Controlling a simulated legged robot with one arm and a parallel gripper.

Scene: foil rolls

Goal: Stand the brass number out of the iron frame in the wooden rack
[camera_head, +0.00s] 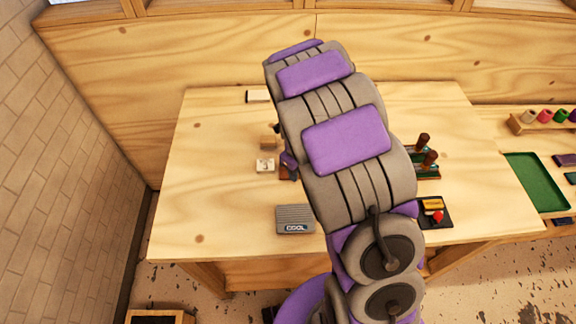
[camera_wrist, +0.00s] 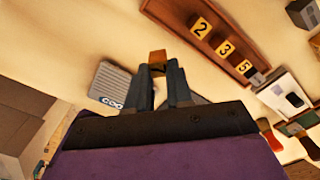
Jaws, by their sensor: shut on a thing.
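My gripper (camera_wrist: 165,75) is shut on a small brass-brown block (camera_wrist: 157,57), held at the fingertips. No number shows on the face turned to me. The wooden rack (camera_wrist: 172,12), reddish brown, lies beyond and to the right of my gripper in the wrist view. Yellow number tiles 2 (camera_wrist: 201,27), 3 (camera_wrist: 224,49) and 5 (camera_wrist: 244,66) stand in a row in it. A small dark grey piece (camera_wrist: 257,78) sits at the row's end, beside the 5. I cannot make out the iron frame for certain. In the head view my arm hides most of the work area.
A grey ribbed box marked COOL (camera_head: 295,219) lies near the table's front edge. A pale block (camera_head: 265,166) and a wooden block (camera_head: 268,142) are left of my arm. A black tray (camera_head: 447,221) and dark-handled tools (camera_head: 431,160) are right. The table's left side is clear.

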